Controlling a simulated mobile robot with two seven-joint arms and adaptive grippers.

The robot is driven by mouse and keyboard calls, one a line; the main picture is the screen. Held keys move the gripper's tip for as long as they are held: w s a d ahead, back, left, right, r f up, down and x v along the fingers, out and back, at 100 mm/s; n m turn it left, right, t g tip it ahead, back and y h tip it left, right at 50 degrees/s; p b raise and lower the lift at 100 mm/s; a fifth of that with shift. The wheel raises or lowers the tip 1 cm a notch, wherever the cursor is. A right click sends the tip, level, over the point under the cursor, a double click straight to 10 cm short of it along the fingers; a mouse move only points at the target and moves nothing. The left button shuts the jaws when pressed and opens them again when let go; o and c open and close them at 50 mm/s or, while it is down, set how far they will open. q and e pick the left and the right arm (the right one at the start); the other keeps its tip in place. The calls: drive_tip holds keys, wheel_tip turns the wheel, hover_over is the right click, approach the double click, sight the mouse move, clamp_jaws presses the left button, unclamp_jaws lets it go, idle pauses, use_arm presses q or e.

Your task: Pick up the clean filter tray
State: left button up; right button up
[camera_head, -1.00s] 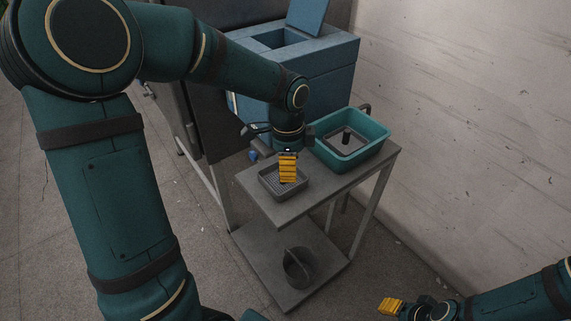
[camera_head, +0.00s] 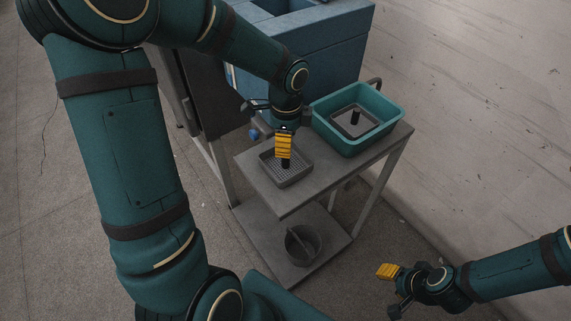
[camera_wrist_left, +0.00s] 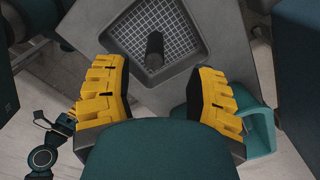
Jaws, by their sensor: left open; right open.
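A grey square filter tray (camera_head: 295,180) with a mesh floor and a dark upright post handle (camera_head: 286,164) sits on the cart's top. My left gripper (camera_head: 284,154) is open above it, its yellow fingers pointing down. In the left wrist view the tray (camera_wrist_left: 205,50) and its post (camera_wrist_left: 154,50) lie beyond and between the open fingers (camera_wrist_left: 160,75), untouched as far as I can see. A second grey tray with a dark post (camera_head: 354,119) sits inside the teal basin (camera_head: 350,147). My right gripper (camera_head: 387,271) is open and empty at the lower right, away from the cart.
The grey cart (camera_head: 290,206) holds tray and basin side by side. A dark round bucket (camera_head: 303,247) stands on its lower shelf. A blue machine housing (camera_head: 300,50) rises behind, and a pale wall stands to the right. Open floor lies in front of the cart.

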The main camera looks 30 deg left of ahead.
sight(283, 172)
use_arm(q)
drive_tip(key=shift+s+d+f+b, duration=0.1)
drive_tip(key=shift+f+b, duration=0.1)
drive_tip(key=shift+f, duration=0.75)
drive_tip(key=shift+s+a+f+b, duration=0.1)
drive_tip(key=shift+f+b, duration=0.1)
drive_tip(key=shift+f, duration=0.8)
drive_tip(key=shift+s+d+f+b, duration=0.1)
drive_tip(key=shift+f+b, duration=0.1)
drive_tip(key=shift+f, duration=0.75)
drive_tip(key=shift+c, duration=0.4)
clamp_jaws()
